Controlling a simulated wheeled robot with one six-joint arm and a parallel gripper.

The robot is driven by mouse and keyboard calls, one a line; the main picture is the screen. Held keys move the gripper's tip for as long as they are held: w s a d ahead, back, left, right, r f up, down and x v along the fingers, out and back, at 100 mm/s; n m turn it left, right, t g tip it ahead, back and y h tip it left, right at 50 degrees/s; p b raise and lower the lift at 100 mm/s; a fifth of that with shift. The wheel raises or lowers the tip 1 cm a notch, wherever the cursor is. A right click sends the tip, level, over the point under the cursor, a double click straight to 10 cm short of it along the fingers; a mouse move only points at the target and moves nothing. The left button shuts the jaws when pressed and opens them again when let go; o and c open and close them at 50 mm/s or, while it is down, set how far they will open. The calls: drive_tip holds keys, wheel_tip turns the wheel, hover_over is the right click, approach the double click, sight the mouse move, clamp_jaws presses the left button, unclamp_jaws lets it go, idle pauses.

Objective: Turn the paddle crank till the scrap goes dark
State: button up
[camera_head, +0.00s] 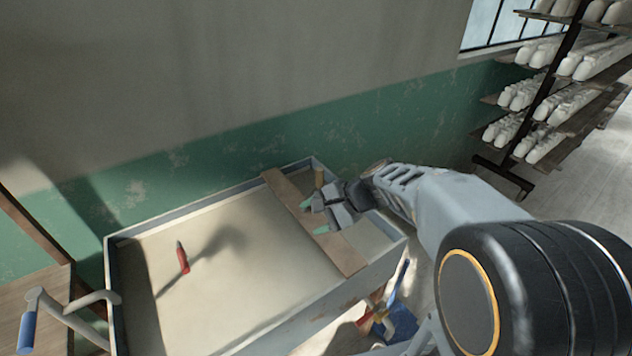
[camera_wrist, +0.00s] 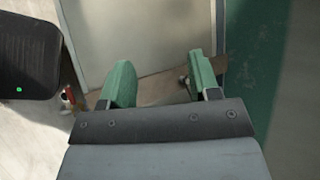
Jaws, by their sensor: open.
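A long trough (camera_head: 115,285) stands against the wall in the head view, with a pale, even beige surface inside, probably the scrap. A grey crank (camera_head: 72,318) with a blue handle grip (camera_head: 27,333) sticks out at the trough's left end. The paddle is not seen. My gripper (camera_head: 313,217) is open and empty above the wooden board (camera_head: 345,254) across the trough's right part, far from the crank. In the wrist view its two green fingers (camera_wrist: 160,78) are spread apart over the board, with the pale surface beyond. The crank is out of the wrist view.
A wooden surface (camera_head: 30,290) lies at the left, a rack of white pieces (camera_head: 545,110) at the right.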

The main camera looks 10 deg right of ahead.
drive_tip(key=w+d+f+m+t+y+b, duration=0.25)
drive_tip(key=w+f+m, duration=0.25)
drive_tip(key=w+m, duration=0.3)
drive_tip(key=m+t+h+b, duration=0.2)
drive_tip(key=m+t+b, duration=0.1)
drive_tip(key=m+t, duration=0.7)
approach(322, 177)
drive_tip(key=shift+m+g+h, duration=0.25)
drive_tip(key=shift+m, duration=0.25)
drive_tip(key=p+x, duration=0.1)
drive_tip(key=x, duration=0.4)
drive_tip(key=p+x, duration=0.1)
drive_tip(key=x, duration=0.5)
drive_tip(key=shift+w+a+r, duration=0.1)
drive_tip(key=shift+w+r, duration=0.15)
drive_tip(key=shift+w, duration=0.05)
drive_tip(key=shift+x, duration=0.8)
drive_tip(key=shift+c, duration=0.2)
clamp_jaws()
